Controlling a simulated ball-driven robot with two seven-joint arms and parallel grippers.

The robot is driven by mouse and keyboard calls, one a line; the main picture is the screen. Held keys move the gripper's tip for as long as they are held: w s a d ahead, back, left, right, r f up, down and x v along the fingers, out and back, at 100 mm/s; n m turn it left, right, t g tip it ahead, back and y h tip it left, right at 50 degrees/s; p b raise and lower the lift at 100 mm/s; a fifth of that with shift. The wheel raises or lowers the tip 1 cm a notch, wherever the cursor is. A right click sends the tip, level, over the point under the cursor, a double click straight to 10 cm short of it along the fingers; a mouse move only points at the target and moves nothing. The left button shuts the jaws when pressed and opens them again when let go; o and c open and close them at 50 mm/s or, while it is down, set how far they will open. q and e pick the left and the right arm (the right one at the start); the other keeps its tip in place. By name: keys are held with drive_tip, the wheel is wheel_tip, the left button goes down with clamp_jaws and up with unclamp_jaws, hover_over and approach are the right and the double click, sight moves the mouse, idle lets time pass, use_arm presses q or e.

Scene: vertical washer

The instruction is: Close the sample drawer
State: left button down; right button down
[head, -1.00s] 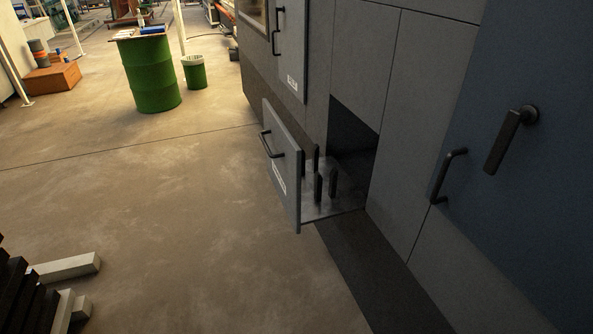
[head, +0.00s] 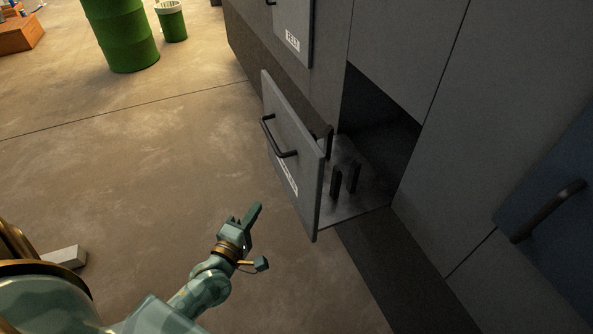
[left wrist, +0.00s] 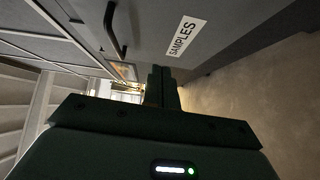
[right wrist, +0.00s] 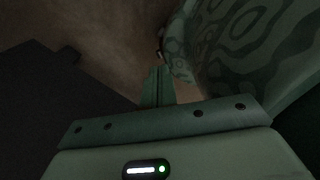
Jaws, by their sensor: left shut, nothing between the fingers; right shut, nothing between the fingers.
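The sample drawer (head: 302,160) stands pulled out of the grey cabinet in the head view, with a dark handle (head: 278,140) on its front and several dark upright posts inside. In the left wrist view, the drawer front (left wrist: 200,20) fills the top, with a SAMPLES label (left wrist: 184,38) and its handle (left wrist: 112,30). My left gripper (head: 247,214) is shut and empty, in front of the drawer, low and apart from it; its fingers (left wrist: 161,80) show in the left wrist view. My right gripper (right wrist: 158,84) is shut and empty, seen only in the right wrist view.
A blue panel with a handle (head: 548,210) is on the cabinet at the right. A green drum (head: 122,35) and a green bin (head: 171,22) stand at the back left. The floor (head: 150,150) left of the drawer is clear.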

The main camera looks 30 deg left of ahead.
use_arm(q)
drive_tip(key=b, duration=0.2)
approach(292, 169)
drive_tip(key=w+a, duration=0.3)
drive_tip(key=w+d+b, duration=0.1)
drive_tip(key=w+d, duration=0.1)
drive_tip(key=shift+w+d+n, duration=0.3)
drive_tip(key=shift+w, duration=0.1)
